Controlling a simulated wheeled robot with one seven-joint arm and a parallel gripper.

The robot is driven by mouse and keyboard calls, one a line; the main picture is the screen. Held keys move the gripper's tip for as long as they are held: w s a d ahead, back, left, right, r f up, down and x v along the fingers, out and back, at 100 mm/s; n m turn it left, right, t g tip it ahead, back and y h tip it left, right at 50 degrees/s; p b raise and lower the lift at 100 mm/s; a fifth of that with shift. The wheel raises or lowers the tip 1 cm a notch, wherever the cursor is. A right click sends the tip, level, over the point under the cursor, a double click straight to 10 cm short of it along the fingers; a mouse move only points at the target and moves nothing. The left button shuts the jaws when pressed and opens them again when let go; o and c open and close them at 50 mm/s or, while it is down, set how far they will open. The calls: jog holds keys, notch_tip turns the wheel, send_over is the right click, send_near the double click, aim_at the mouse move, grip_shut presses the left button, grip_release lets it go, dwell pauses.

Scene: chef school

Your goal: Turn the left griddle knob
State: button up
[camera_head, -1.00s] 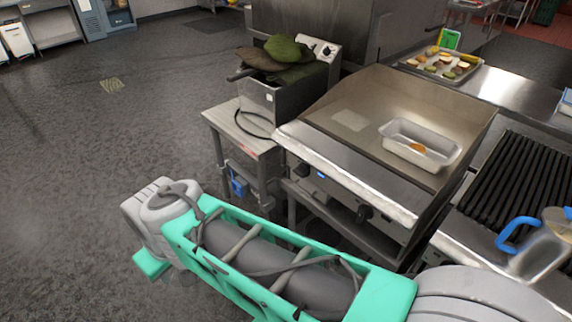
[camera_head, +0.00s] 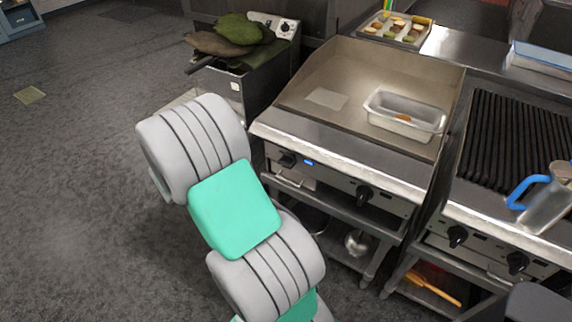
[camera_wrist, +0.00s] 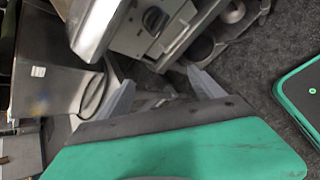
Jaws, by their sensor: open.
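The griddle (camera_head: 335,110) is a steel flat-top with a front panel. Its left knob (camera_head: 287,160) is black and sits near the panel's left end, beside a small blue light. A second, right griddle knob (camera_head: 363,194) sits further right. In the wrist view, one dark knob (camera_wrist: 155,18), apparently the left one, shows near the top on the panel. My gripper (camera_wrist: 162,84) is open and empty. Its fingers spread below the knob in that picture, apart from it. In the head view my arm covers the floor left of the griddle, and the gripper cannot be made out there.
A fryer (camera_head: 235,85) with green and brown cloths stands left of the griddle; its steel side is close in the wrist view (camera_wrist: 45,85). A metal pan (camera_head: 405,115) sits on the griddle. A charbroiler (camera_head: 515,135) stands to the right. Floor at left is open.

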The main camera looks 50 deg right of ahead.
aim_at(284, 163)
jog(key=s+d+f+n+h, duration=0.1)
jog(key=d+n, duration=0.2)
jog(key=s+d+f+n+h, duration=0.1)
jog(key=d+f+n+h, duration=0.1)
jog(key=d, duration=0.2)
jog(key=s+d+f+n+g+h, duration=0.1)
jog(key=d+f+n, duration=0.1)
jog(key=d+n, duration=0.1)
jog(key=shift+s+d+n, duration=0.15)
jog(key=shift+s+n, duration=0.1)
jog(key=shift+n, duration=0.05)
jog(key=x, duration=0.7)
jog(key=shift+d, duration=0.2)
jog(key=shift+c, duration=0.3)
jog(key=c, duration=1.3)
